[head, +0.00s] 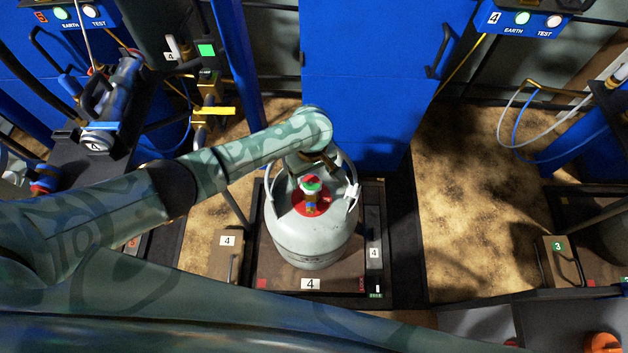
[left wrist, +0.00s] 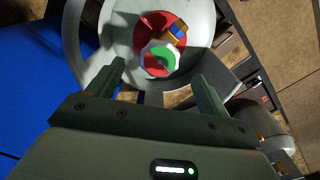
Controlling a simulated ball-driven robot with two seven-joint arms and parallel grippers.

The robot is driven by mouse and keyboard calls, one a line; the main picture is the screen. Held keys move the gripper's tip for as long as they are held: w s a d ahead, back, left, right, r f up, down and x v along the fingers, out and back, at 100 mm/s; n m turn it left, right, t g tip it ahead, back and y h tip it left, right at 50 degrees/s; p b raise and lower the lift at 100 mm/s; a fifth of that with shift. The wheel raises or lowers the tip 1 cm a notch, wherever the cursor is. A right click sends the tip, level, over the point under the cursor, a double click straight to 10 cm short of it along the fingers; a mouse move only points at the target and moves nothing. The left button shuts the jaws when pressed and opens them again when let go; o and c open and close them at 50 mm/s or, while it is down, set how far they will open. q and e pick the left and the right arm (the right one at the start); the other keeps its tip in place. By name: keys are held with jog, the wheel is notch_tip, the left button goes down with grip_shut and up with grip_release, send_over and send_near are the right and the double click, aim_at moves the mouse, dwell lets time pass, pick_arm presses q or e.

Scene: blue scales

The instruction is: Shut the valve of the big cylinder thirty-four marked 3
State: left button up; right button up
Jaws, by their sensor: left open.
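A big pale grey cylinder (head: 308,238) stands upright on a scale platform (head: 330,283) labelled 4, not 3. I can read no number on the cylinder itself. Its valve (head: 312,187) has a red and green top above a brass and blue body, over a red disc, inside the collar. In the left wrist view the valve (left wrist: 160,55) lies just beyond the fingertips. My left gripper (left wrist: 162,68) is open and empty, over the collar, with the valve seen between the fingers. In the head view its fingers are largely hidden by my wrist. My right gripper is not in view.
A blue cabinet (head: 365,90) stands right behind the cylinder. A station with a panel marked 4 (head: 524,18) is at upper right. A box marked 3 (head: 562,262) is at right. Hoses and a yellow-handled brass valve (head: 212,111) are at left. The sandy floor (head: 465,215) is bare.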

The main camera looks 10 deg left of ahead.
aim_at(311, 184)
pick_arm(q)
notch_tip(311, 184, down, 4)
jog(key=shift+f+b, duration=0.2)
jog(key=shift+b, duration=0.95)
jog(key=shift+f, duration=0.15)
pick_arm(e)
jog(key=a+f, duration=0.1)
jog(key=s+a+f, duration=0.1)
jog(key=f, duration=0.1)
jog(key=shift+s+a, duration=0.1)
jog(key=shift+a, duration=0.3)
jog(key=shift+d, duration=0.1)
